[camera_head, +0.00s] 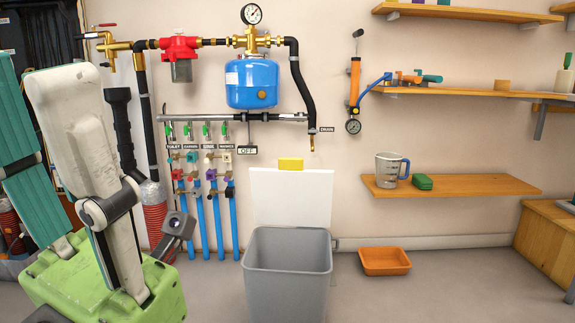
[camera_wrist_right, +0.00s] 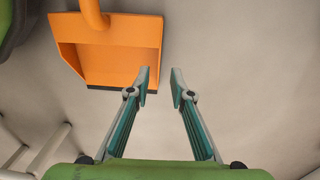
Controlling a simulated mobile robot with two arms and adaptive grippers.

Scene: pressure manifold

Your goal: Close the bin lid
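The grey bin (camera_head: 288,275) stands on the floor in the middle of the head view. Its white lid (camera_head: 291,200) stands upright at the back of the bin, so the bin is open. A yellow tab (camera_head: 290,164) sits on the lid's top edge. My left gripper (camera_head: 35,95) is large and close at the left of the head view, fingers upward and apart, with nothing seen between them. It is clear of the bin. My right gripper (camera_wrist_right: 163,78) shows only in the right wrist view, with its fingertips apart and empty.
An orange tray (camera_head: 385,261) lies on the floor right of the bin. An orange dustpan-like object (camera_wrist_right: 110,50) is ahead of my right gripper. A low wooden shelf (camera_head: 450,185) holds a jug (camera_head: 391,168). Blue pipes (camera_head: 217,225) run down the wall left of the bin.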

